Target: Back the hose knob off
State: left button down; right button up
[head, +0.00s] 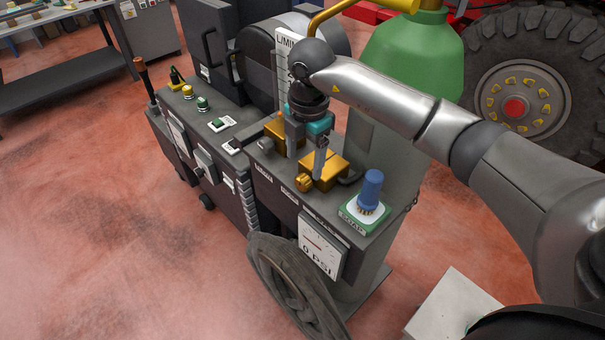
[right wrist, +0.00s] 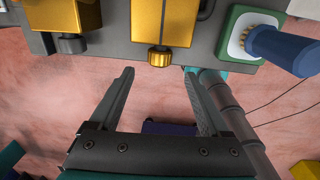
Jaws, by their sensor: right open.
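A gold block with a ribbed gold knob (head: 303,182) on its front sits on top of the dark machine cart. The same ribbed knob shows at the top of the right wrist view (right wrist: 160,57). A second gold block stands beside it, with a small dark knob (right wrist: 72,44). I cannot read which one is the hose knob. My right gripper (head: 306,158) is open above the blocks and points down. In the right wrist view, its fingers (right wrist: 160,76) are spread, with the ribbed knob just beyond the tips and nothing between them. My left gripper is out of view.
A blue cylinder (head: 371,188) on a green-edged base stands at the cart's right end. A pressure gauge reading 0 PSI (head: 320,247) and a coiled hose (head: 290,285) hang in front. A green tank (head: 412,60) stands behind. Open floor lies left.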

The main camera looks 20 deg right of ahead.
aim_at(302, 178)
jog(key=f, duration=0.6)
jog(key=shift+w+a+f+p, duration=0.1)
jog(key=shift+w+f+p, duration=0.15)
jog(key=shift+f+p, duration=0.15)
grip_shut()
